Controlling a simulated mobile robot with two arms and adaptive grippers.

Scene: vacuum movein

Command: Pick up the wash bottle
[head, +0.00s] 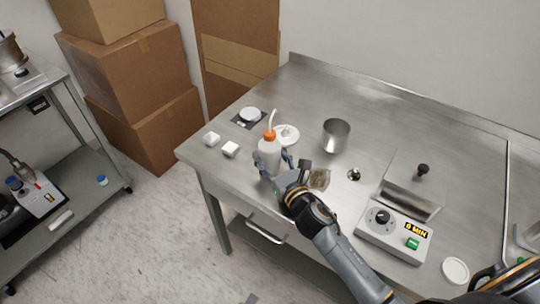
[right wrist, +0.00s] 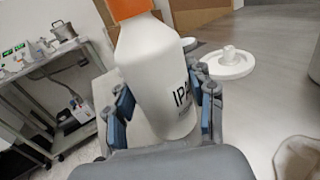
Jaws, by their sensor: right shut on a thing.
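The wash bottle (head: 269,155) is white with an orange cap and a thin bent spout, near the left end of the steel table. In the right wrist view the bottle (right wrist: 155,75) shows "IPA" lettering and fills the middle. My right gripper (head: 272,168) is shut on the bottle's body, with a blue-padded finger on each side of it. The bottle looks slightly tilted in the right wrist view. Whether its base touches the table cannot be told. My left gripper is not in view.
Cardboard boxes (head: 140,75) stand behind left. A shelf cart (head: 75,160) is at far left.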

